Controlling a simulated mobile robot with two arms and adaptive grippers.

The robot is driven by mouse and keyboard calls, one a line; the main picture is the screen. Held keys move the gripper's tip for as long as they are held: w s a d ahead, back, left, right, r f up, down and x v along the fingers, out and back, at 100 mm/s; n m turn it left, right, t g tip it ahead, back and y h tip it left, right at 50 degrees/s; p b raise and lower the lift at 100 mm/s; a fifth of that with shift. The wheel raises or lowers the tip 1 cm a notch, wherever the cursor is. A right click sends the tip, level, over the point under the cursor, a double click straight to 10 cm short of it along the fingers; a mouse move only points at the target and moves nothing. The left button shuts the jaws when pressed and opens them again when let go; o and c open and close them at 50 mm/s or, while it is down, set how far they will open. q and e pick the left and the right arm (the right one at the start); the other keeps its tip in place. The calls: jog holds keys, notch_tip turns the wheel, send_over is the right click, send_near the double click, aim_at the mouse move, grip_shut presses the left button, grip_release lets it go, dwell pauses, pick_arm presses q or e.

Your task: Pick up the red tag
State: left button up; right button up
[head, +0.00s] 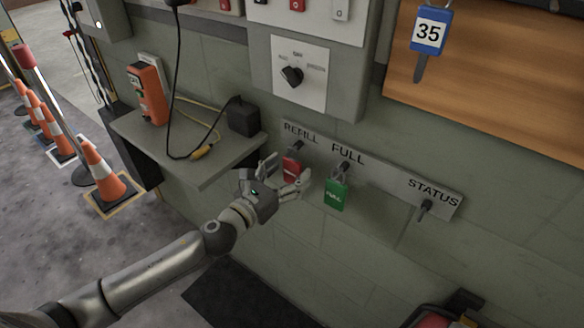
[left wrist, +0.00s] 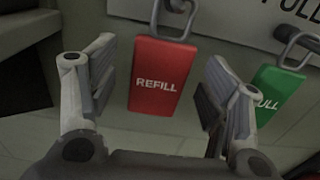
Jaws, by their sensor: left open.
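The red tag (head: 291,168) hangs from the hook under the word REFILL on the wall strip. In the left wrist view the red tag (left wrist: 157,76) reads REFILL and hangs by a metal loop (left wrist: 178,18). My left gripper (head: 285,174) is open, with its fingers on either side of the red tag; it also shows in the left wrist view (left wrist: 155,85). The tag appears between the fingers, with gaps on both sides. My right gripper is not in view.
A green tag (head: 336,194) hangs just right, under FULL, close to my right-hand finger. The STATUS hook (head: 425,207) is empty. A grey shelf (head: 205,166) with an orange device (head: 147,94) and a black box (head: 243,117) juts out at left.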

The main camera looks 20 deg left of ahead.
pick_arm(q)
jog(key=shift+x, duration=1)
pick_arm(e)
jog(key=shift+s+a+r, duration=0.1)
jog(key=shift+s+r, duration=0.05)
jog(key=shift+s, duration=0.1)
pick_arm(q)
jog(key=shift+c, duration=1.1)
jog(key=c, duration=0.8)
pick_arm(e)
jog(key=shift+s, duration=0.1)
